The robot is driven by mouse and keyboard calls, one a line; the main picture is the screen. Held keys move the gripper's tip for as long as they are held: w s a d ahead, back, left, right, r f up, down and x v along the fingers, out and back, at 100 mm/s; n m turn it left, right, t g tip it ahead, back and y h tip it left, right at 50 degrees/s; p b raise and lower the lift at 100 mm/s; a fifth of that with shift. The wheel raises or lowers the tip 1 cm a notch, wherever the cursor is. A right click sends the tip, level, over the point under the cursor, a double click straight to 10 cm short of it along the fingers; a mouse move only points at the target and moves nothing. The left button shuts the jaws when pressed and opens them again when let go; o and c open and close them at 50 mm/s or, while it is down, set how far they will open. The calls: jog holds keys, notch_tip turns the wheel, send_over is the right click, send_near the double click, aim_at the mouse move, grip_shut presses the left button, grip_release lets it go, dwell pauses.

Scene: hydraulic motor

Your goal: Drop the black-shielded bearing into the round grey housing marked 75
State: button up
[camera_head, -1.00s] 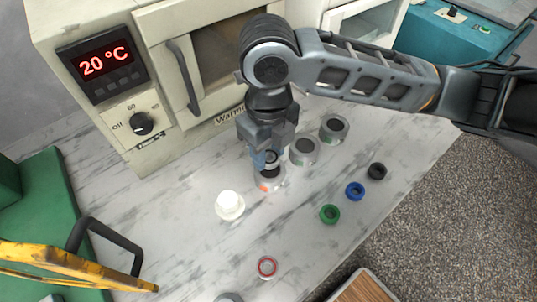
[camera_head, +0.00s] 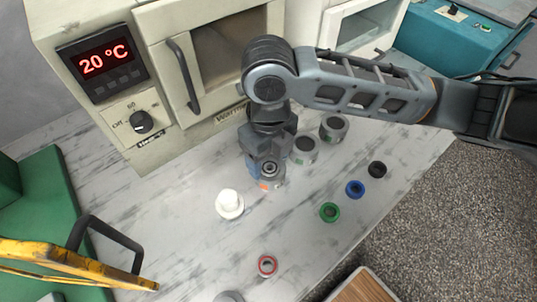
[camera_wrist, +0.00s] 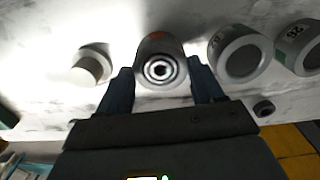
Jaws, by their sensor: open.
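A round grey housing with an orange mark (camera_head: 273,183) stands on the marble-patterned worktop; its number is not readable here. A bearing (camera_head: 269,169) with dark and light rings sits at the housing's mouth. The wrist view shows the bearing face-on (camera_wrist: 160,70), centred within the housing's rim, with the orange mark (camera_wrist: 157,37) beyond it. How deep it sits is hard to tell. My gripper (camera_wrist: 160,88) is open, with one finger on each side of the housing. In the head view my gripper (camera_head: 262,166) partly hides the housing's back.
Two other grey housings with green marks (camera_head: 304,151) (camera_head: 334,129) stand close on the right. A white stepped piece (camera_head: 229,204) is at the left. Black (camera_head: 377,170), blue (camera_head: 355,189), green (camera_head: 330,213) and red (camera_head: 267,266) rings lie in front. The warmer (camera_head: 200,70) is behind.

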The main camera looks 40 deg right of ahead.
aim_at(269, 166)
jog(key=shift+r, duration=0.1)
notch_tip(269, 166, up, 12)
dwell(0.5)
